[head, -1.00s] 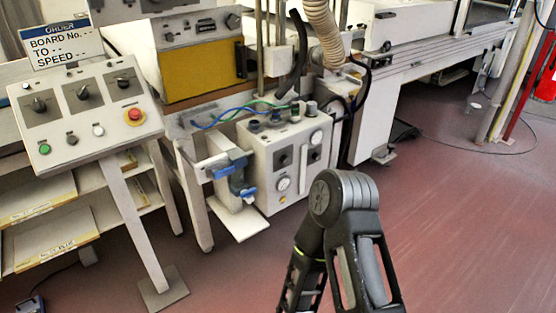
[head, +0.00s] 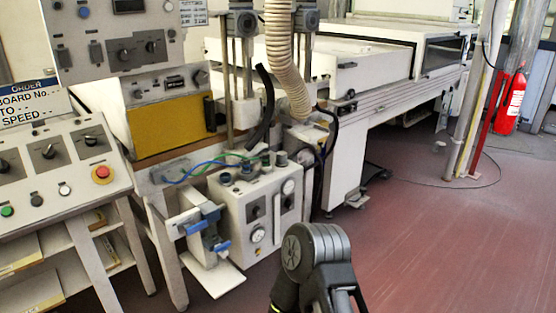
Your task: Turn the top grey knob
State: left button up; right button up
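A white control box (head: 233,222) stands low in the middle of the head view. Several dark and grey knobs sit on its top, one of them a grey knob (head: 281,158) at the back right. Its front has dark knobs, including one on the left (head: 257,210), and round gauges. Selector knobs also show on the sloped console at left (head: 90,140) and on the upper panel (head: 151,47). I cannot tell which one is the task's top grey knob. A dark link of my arm shows at the bottom centre, in front of the box. Neither gripper is in view.
The sloped console (head: 30,215) has a red button (head: 101,173). A blue clamp-like fitting (head: 220,246) juts out at the box's left. Red floor (head: 430,250) is open at right.

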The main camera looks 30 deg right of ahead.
aim_at(280, 156)
jog(key=i+l, duration=0.15)
jog(key=l, duration=0.2)
jog(key=i+l+u, duration=0.15)
jog(key=l, duration=0.2)
jog(key=i+l, duration=0.1)
jog(key=l, duration=0.25)
jog(key=i+l+u, duration=0.1)
jog(key=l, duration=0.25)
jog(key=i+l+u, duration=0.1)
jog(key=l, duration=0.25)
jog(key=i+l, duration=0.15)
jog(key=l, duration=0.25)
jog(key=u, duration=0.05)
